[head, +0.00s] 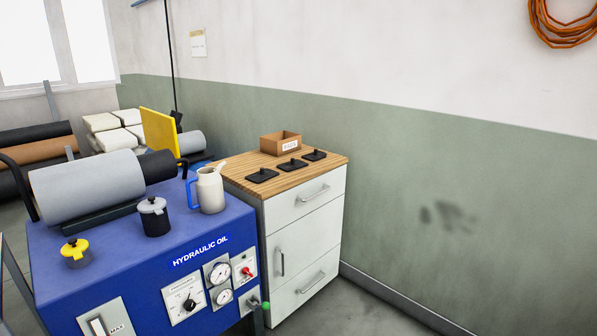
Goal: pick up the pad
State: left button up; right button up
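Three small black pads, each with a short upright knob, lie apart on the wooden top of a white cabinet. The left pad (262,176) is nearest the front left corner, the middle pad (291,165) is centred, and the right pad (314,155) is toward the right edge. Behind them stands an open brown box (281,143) with a white label; its contents are hidden. Neither of my grippers shows in the head view.
The white cabinet (307,237) has handles on its front. Left of it a blue hydraulic unit (130,270) carries a grey roller (87,186), a beige jug (210,190), a dark canister (154,217) and a yellow-lidded pot (76,252). Floor to the right is clear.

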aim_at(264, 174)
jog(key=z, duration=0.65)
jog(key=i, duration=1.3)
jog(key=z, duration=0.4)
jog(key=i, duration=1.25)
jog(key=u, duration=0.75)
jog(key=i, duration=0.95)
jog(key=u, duration=0.75)
